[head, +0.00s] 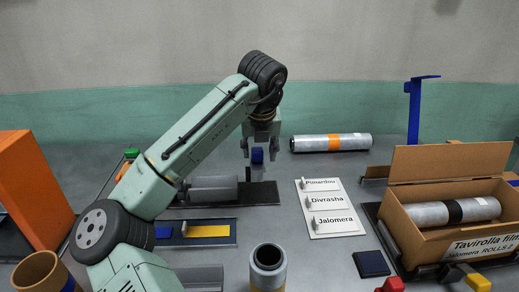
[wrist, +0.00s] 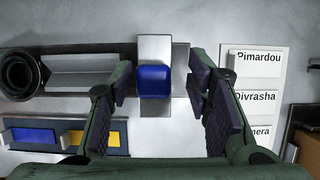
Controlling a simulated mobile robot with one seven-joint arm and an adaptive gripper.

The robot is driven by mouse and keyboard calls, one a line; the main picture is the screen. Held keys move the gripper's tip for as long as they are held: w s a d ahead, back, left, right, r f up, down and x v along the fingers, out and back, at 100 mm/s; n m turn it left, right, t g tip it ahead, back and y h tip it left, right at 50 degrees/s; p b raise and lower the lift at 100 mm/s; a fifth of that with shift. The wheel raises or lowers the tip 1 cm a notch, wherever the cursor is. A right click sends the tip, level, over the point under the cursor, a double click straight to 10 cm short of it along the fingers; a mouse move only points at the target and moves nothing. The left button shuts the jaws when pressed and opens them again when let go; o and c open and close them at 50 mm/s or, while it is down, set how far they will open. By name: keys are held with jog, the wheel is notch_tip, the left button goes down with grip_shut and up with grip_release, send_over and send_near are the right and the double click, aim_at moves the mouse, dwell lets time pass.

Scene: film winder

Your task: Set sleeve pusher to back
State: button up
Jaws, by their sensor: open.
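A blue block (head: 257,155), which looks like the sleeve pusher's grip, stands at the right end of a grey roller (head: 213,188) on a dark base. In the wrist view the blue block (wrist: 153,82) sits on a pale metal strip (wrist: 155,47), between my finger pads and apart from both. My gripper (head: 260,147) is open and points down over the block. In the wrist view my gripper (wrist: 155,90) has one finger on each side of it, with gaps. The block's depth between the fingers is hard to tell.
A white label board (head: 333,208) with small levers stands to the right. A silver roll with an orange band (head: 331,143) lies behind it. A panel with blue and yellow fields (head: 207,231) is in front. An open cardboard box (head: 435,168) holds a roll at right. An upright tube (head: 268,268) stands near the front.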

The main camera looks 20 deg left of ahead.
jog(key=v, duration=1.2)
dwell(0.3)
